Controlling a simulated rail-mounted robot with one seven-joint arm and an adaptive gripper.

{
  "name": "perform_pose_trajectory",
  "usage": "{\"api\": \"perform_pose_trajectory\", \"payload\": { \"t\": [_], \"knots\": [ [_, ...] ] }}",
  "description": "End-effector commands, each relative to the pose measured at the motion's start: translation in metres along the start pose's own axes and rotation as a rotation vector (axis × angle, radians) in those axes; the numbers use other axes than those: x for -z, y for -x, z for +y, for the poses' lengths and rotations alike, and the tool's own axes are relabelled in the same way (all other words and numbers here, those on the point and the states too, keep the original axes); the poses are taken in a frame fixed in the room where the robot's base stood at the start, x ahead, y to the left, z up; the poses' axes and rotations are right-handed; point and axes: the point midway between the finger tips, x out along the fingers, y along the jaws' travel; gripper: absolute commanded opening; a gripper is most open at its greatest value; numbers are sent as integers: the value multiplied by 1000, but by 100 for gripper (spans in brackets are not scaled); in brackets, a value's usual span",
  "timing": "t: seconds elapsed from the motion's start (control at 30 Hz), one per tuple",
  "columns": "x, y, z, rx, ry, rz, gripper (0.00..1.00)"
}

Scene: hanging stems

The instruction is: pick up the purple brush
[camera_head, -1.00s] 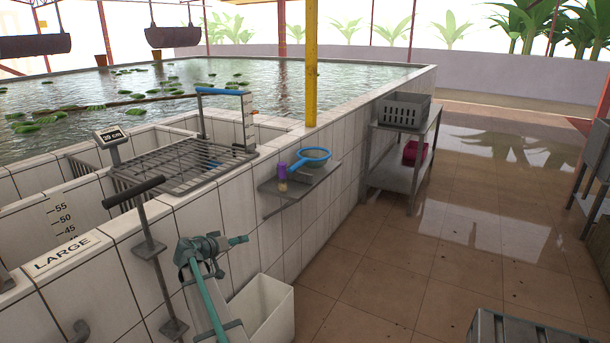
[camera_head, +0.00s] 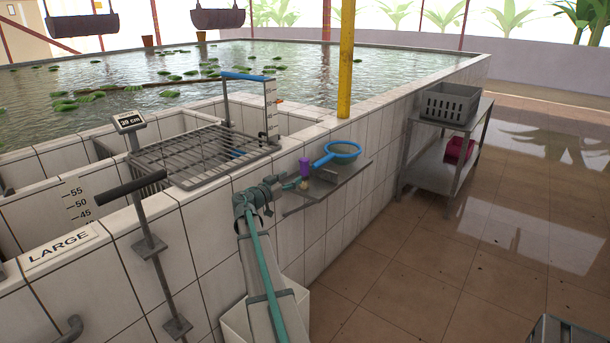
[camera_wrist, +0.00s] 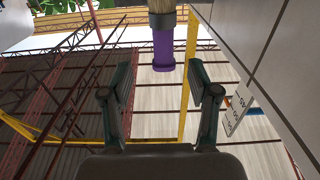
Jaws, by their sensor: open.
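The purple brush (camera_head: 304,167) stands upright at the near left end of the small wall shelf (camera_head: 345,182), its purple handle up and pale bristles down. My gripper (camera_head: 291,184) is open beside the brush, just to its left in the head view, at about bristle height. In the wrist view the brush (camera_wrist: 163,50) hangs in from the top edge, beyond the fingertips and roughly centred between the two open fingers of my gripper (camera_wrist: 160,82). The gripper is empty. Whether a finger touches the brush cannot be told.
A blue-rimmed net (camera_head: 342,150) lies on the shelf behind the brush. The tiled wall (camera_head: 375,145) rises close behind the shelf. A metal grate (camera_head: 200,155) lies over the basin at left. A rack with a grey crate (camera_head: 450,103) stands farther right, with clear floor in front.

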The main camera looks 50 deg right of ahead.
Motion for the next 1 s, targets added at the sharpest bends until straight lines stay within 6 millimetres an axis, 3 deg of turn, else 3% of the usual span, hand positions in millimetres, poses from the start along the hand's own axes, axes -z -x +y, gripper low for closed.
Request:
{"api": "perform_pose_trajectory", "payload": {
  "t": [0.2,0.47,0.73,1.0],
  "knots": [
    [0,-33,-2,-1,2,0,60],
    [0,-49,-2,-1,2,0,60],
    [-2,-85,-6,-2,2,-1,60],
    [-3,-93,-5,1,2,-1,60]
  ]
}}
